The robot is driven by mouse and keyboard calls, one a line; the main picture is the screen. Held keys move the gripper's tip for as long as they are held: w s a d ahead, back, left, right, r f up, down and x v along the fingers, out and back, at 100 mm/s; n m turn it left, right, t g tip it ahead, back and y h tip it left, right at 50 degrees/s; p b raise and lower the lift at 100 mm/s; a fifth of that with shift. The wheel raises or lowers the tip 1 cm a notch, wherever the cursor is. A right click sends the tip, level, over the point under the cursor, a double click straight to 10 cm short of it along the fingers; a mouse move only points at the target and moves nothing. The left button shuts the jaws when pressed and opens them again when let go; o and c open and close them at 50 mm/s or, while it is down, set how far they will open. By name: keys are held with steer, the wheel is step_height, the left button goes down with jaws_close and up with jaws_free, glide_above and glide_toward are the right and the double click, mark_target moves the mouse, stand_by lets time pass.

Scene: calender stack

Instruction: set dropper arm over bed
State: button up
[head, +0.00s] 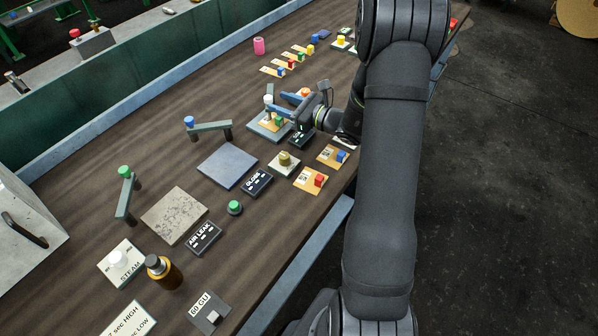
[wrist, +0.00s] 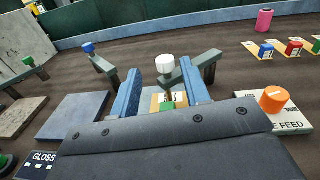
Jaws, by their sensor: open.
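Three grey dropper arms with coloured knobs stand along the belt. The white-knobbed arm (wrist: 207,66) has its white knob (wrist: 166,64) between my fingers in the wrist view; the knob also shows in the head view (head: 268,99). My gripper (head: 272,106) is open, its blue fingers on either side of the knob; contact cannot be told. Below is a bed (head: 256,128) with a card and green and yellow blocks, partly hidden by my gripper. The blue-knobbed arm (head: 212,127) stands behind a plain blue-grey bed (head: 228,166). The green-knobbed arm (head: 126,197) stands left of a speckled bed (head: 174,215).
An orange knob (wrist: 273,99) on a labelled plate is right of my gripper. A GLOSS panel (head: 257,183), an AIR LEAK panel (head: 204,237), a brown bottle (head: 163,272) and cards with blocks lie nearer. A pink cylinder (head: 259,46) stands farther back. Bare belt lies between.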

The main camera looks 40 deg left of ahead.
steer(key=s+d+r+n+g+h, duration=0.2)
steer(key=s+r+n+g+h, duration=0.15)
steer(key=s+n, duration=0.45)
steer(key=s+d+n+h, duration=0.5)
steer(key=d+n, duration=0.3)
steer(key=n, duration=0.1)
steer(key=s+d+n+h, duration=0.5)
steer(key=s+d+n, duration=0.1)
steer(key=d+n, duration=0.3)
steer(key=shift+s+f, duration=0.15)
steer(key=shift+s, duration=0.1)
steer(key=shift+a+t+h, duration=0.1)
steer(key=shift+t+h, duration=0.15)
steer(key=w+a+m+g+y, duration=0.1)
steer(key=w+a+m+y, duration=0.3)
steer(key=a+m, duration=0.3)
steer(key=w+a+m+y, duration=0.4)
steer(key=a+m+y, duration=0.1)
steer(key=a+m, duration=0.3)
steer(key=shift+w+a+f+g, duration=0.15)
steer(key=shift+w+a+g, duration=0.05)
steer(key=shift+w+g, duration=0.2)
